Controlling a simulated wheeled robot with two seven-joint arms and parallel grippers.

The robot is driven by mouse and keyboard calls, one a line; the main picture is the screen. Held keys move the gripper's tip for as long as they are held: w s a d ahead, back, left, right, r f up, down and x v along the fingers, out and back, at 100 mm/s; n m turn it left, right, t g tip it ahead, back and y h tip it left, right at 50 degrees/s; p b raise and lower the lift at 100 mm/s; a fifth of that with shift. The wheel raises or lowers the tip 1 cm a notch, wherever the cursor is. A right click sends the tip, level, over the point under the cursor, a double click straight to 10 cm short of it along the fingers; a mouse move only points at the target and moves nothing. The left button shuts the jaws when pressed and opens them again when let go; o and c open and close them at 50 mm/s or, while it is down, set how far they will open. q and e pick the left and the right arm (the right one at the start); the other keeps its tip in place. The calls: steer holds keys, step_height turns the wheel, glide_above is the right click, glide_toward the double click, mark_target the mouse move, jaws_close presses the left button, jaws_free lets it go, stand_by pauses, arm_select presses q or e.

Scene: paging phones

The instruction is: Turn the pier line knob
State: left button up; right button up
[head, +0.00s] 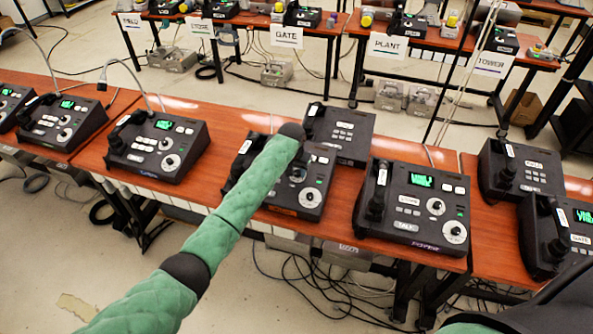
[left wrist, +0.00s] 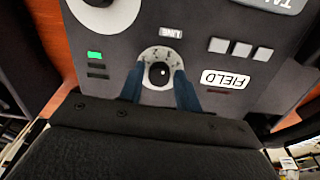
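My left gripper (left wrist: 160,88) has its two dark blue fingers on either side of a round black knob (left wrist: 159,73) on a pale dial. A thin strip of dial shows between knob and fingers, so the fingers stand open around it. A "LINE" label is beside the dial, and a white "FIELD" label (left wrist: 225,80) is on the same panel. In the head view my left arm reaches over a black desk phone (head: 310,196) in the middle of the near table; the fingers are hard to make out there. I cannot read a "pier" label. My right gripper is not in view.
Similar phones stand left (head: 160,148) and right (head: 415,205) on the reddish near table (head: 225,112), with another unit (head: 340,133) just behind. Cables hang below the table. A far table holds more phones with signs such as "GATE" (head: 286,37) and "PLANT" (head: 388,45).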

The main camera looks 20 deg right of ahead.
arm_select(q)
steer(key=shift+o, duration=0.9)
steer(key=shift+r, duration=0.15)
steer(key=shift+r+b, duration=0.35)
steer(key=shift+b, duration=0.05)
steer(key=shift+s+a+r+b, duration=0.15)
steer(key=shift+r+b, duration=0.15)
steer(key=shift+r, duration=0.25)
steer(key=r, duration=0.1)
steer(key=r+b, duration=0.1)
steer(key=r, duration=0.3)
steer(key=shift+s+a+r+b, duration=0.25)
steer(key=shift+s+a+b, duration=0.05)
steer(key=shift+s+b, duration=0.1)
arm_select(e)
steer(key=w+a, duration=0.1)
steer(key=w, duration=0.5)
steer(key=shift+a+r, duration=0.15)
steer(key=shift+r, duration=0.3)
